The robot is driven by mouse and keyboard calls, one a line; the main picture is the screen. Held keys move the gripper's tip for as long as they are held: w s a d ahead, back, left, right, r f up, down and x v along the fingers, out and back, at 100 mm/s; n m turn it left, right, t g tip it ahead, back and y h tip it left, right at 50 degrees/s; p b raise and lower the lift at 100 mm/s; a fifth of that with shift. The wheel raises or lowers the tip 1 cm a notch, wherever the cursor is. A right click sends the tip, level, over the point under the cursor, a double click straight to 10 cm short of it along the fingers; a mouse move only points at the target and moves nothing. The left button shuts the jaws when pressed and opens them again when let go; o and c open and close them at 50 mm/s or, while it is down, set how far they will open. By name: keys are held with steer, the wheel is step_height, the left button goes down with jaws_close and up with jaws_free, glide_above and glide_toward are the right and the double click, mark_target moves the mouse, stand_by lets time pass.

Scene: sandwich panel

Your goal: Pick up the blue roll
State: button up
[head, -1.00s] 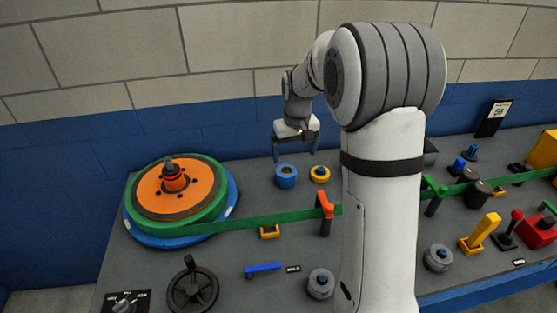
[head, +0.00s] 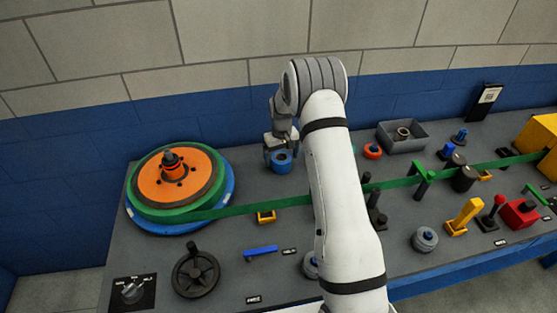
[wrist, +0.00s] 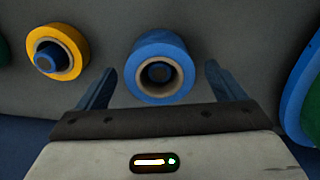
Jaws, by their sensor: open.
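The blue roll (head: 281,167) is a short blue ring standing on the dark panel, right of the large orange and green disc. In the wrist view the blue roll (wrist: 160,97) shows its pale inner core and dark centre. My gripper (head: 279,152) is over the roll in the head view and partly covers it. In the wrist view my gripper (wrist: 160,82) is open, with one finger on each side of the roll. A gap shows between each finger and the roll, and nothing is held.
A yellow roll on a blue peg (wrist: 72,43) is left of the fingers in the wrist view. The large disc (head: 175,180) feeds a green belt (head: 240,210) across the panel. A grey bin (head: 420,135) and red roll (head: 372,151) are to the right.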

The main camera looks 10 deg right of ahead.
steer(key=shift+f, duration=0.95)
steer(key=c, duration=1.1)
